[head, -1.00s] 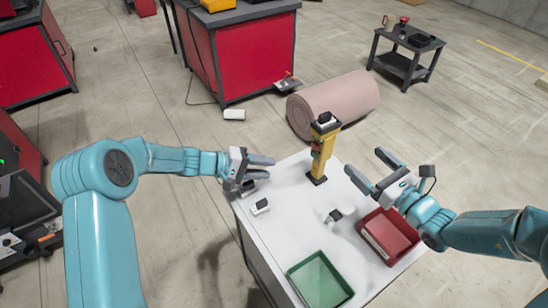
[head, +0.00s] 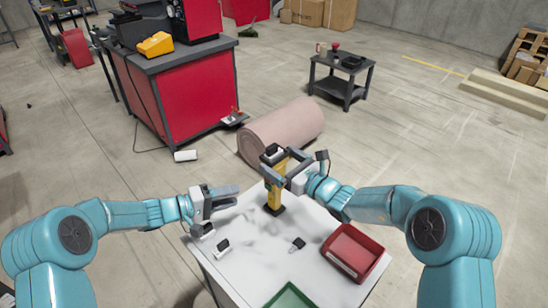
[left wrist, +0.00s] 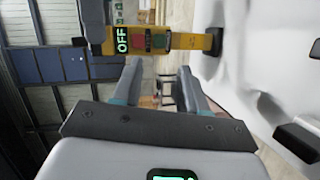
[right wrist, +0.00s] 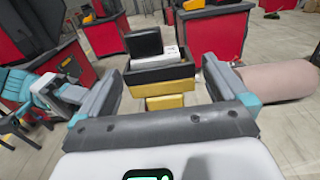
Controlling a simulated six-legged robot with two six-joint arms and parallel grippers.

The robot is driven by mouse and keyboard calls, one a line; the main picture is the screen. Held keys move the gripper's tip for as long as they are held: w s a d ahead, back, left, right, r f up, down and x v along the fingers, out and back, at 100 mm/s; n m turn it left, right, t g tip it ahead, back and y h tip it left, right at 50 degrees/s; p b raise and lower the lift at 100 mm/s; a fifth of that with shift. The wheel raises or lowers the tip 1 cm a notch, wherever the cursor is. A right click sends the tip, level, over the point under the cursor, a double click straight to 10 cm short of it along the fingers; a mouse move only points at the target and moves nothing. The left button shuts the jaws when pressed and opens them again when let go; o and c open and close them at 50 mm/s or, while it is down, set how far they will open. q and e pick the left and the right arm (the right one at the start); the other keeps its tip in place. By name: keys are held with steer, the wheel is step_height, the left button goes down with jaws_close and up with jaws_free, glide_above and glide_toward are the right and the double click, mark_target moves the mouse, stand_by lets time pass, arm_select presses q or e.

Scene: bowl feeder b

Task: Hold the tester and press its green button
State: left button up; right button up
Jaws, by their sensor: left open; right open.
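The tester is an upright yellow post (head: 274,197) with a dark head, standing on a black foot at the table's far edge. In the left wrist view its yellow body (left wrist: 185,41) runs sideways, with a lit OFF display (left wrist: 122,40), a red button (left wrist: 140,40) and a green button (left wrist: 161,41). My left gripper (head: 238,196) is open to the left of the post. In its wrist view the fingers (left wrist: 160,72) point at the button side, apart from it. My right gripper (right wrist: 165,85) is open, its fingers on either side of the tester's dark head (right wrist: 158,75); contact is unclear.
The white table (head: 240,262) carries small black-and-white parts (head: 222,246), a red bin (head: 354,252) at right and a green bin (head: 291,298) in front. A pink roll (head: 283,130) lies on the floor behind, near a red workbench (head: 185,95).

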steer(key=shift+x, duration=1.4)
steer(key=c, duration=1.3)
arm_select(q)
jaws_close()
arm_select(e)
steer(key=shift+c, duration=0.5)
